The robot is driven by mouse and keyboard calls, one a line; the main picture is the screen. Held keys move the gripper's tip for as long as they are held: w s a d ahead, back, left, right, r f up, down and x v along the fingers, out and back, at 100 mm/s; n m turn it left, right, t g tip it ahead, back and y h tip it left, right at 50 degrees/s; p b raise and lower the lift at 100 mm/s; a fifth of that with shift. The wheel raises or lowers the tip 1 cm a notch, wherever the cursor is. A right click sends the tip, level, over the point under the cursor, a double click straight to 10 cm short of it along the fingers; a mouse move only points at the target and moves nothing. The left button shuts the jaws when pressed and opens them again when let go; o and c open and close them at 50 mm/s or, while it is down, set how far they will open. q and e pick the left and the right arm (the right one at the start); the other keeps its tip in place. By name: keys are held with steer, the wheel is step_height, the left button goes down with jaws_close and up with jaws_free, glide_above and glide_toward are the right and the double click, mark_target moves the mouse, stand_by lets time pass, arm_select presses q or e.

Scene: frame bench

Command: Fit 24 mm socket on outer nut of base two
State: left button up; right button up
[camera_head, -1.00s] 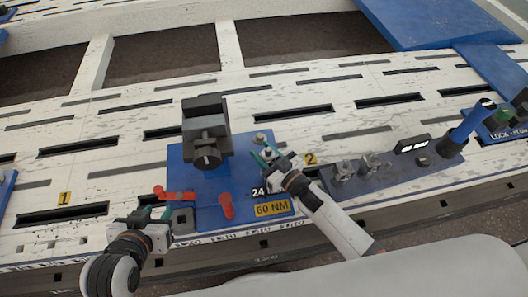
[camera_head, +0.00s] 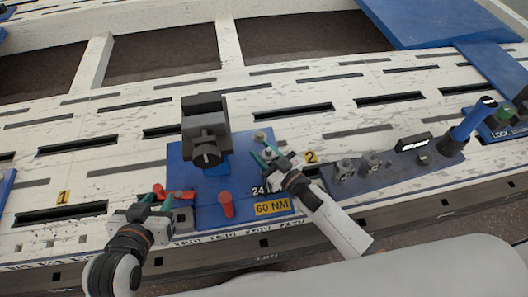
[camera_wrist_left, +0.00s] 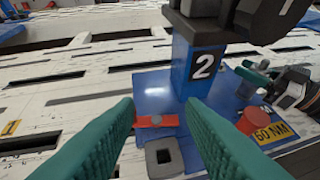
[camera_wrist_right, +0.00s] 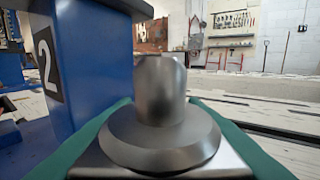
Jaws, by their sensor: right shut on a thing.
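Base two is a blue plate (camera_head: 197,184) with an upright post, marked 2 in the left wrist view (camera_wrist_left: 203,66), topped by a dark clamp (camera_head: 205,130). My right gripper (camera_head: 266,155) is shut on a grey metal piece, a round stem on a flared collar (camera_wrist_right: 160,120); I cannot tell whether it is the 24 mm socket or the outer nut. It is at the plate's right side, by the 24 label (camera_head: 258,190). A bolt-like fitting (camera_head: 260,136) stands just behind. My left gripper (camera_head: 156,200) is open and empty, above a red bar (camera_wrist_left: 156,121) and a grey square block (camera_wrist_left: 163,157).
A red knob (camera_head: 226,204) stands near the plate's front, beside the 60 NM label (camera_head: 272,208). The slotted white bench (camera_head: 300,95) behind is clear.

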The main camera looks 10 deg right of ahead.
arm_select(q)
steer(key=shift+w+d+r, duration=0.1)
steer(key=shift+w+r, duration=0.1)
arm_select(e)
steer(key=shift+f, duration=0.1)
steer(key=o, duration=1.2)
arm_select(q)
steer(key=shift+w+r+t, duration=0.15)
steer(key=shift+r+t, duration=0.1)
steer(key=shift+t, duration=0.15)
arm_select(e)
steer(key=shift+s+f, duration=0.1)
steer(key=shift+s+d, duration=0.2)
steer(key=shift+s, duration=0.15)
steer(key=p+v, duration=0.2)
steer(key=v, duration=0.9)
arm_select(q)
steer(key=s+a+f+g+y, duration=0.1)
steer(key=s+a+f+g, duration=0.2)
steer(key=s+f+g, duration=0.2)
steer(key=s+g, duration=0.1)
steer(key=s, duration=0.2)
steer(key=shift+f, duration=0.25)
steer(key=shift+s, duration=0.1)
